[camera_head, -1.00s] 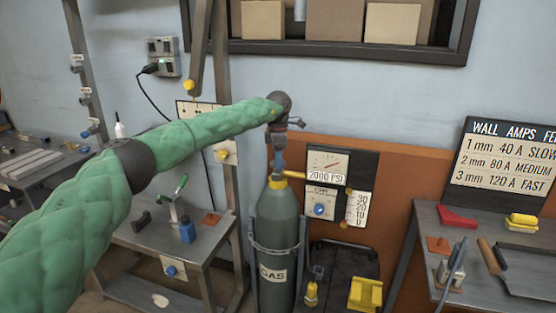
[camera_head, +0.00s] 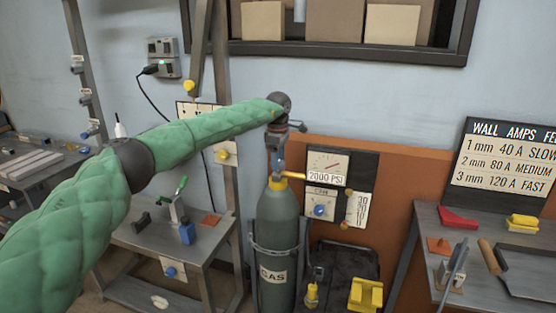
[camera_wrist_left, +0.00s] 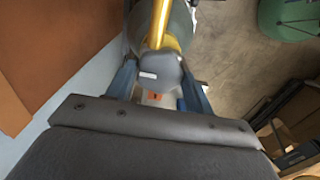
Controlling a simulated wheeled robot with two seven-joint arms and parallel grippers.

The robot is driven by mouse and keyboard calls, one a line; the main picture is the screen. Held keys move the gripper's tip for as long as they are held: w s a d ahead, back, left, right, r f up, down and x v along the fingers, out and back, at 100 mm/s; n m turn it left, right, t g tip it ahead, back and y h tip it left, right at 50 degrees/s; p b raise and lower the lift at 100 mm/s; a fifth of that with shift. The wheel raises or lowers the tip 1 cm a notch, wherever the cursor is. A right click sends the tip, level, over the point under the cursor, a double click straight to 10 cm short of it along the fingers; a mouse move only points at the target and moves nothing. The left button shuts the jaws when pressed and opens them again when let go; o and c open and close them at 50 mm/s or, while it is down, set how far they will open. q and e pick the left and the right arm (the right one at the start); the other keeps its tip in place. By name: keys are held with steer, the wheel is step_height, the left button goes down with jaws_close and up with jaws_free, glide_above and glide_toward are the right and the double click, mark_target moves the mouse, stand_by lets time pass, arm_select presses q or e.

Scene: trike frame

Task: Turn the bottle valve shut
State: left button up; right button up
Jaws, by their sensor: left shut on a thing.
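The green gas bottle (camera_head: 277,238) stands upright, marked GAS, with a yellow collar at its top. My left gripper (camera_head: 278,164) reaches over the bottle top from above. In the left wrist view its two blue fingers sit on either side of a dark grey valve knob (camera_wrist_left: 160,76), and the gripper is shut on it. A yellow pipe (camera_wrist_left: 160,22) runs out from beyond the knob. In the head view the gripper and wrist hide the knob. My right gripper is in neither view.
A gauge panel (camera_head: 367,162) reading 2000 PSI stands just right of the bottle top. A metal rack (camera_head: 252,238) surrounds the bottle. A workbench (camera_head: 150,238) with a small clamp is at left, and a tool table (camera_head: 432,225) at right.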

arm_select(q)
steer(key=shift+r, duration=0.1)
steer(key=o, duration=1)
steer(key=shift+c, duration=0.2)
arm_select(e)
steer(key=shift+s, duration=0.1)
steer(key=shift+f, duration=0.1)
arm_select(q)
step_height(320, 180, up, 8)
steer(key=shift+f+b, duration=0.15)
steer(key=shift+b, duration=0.25)
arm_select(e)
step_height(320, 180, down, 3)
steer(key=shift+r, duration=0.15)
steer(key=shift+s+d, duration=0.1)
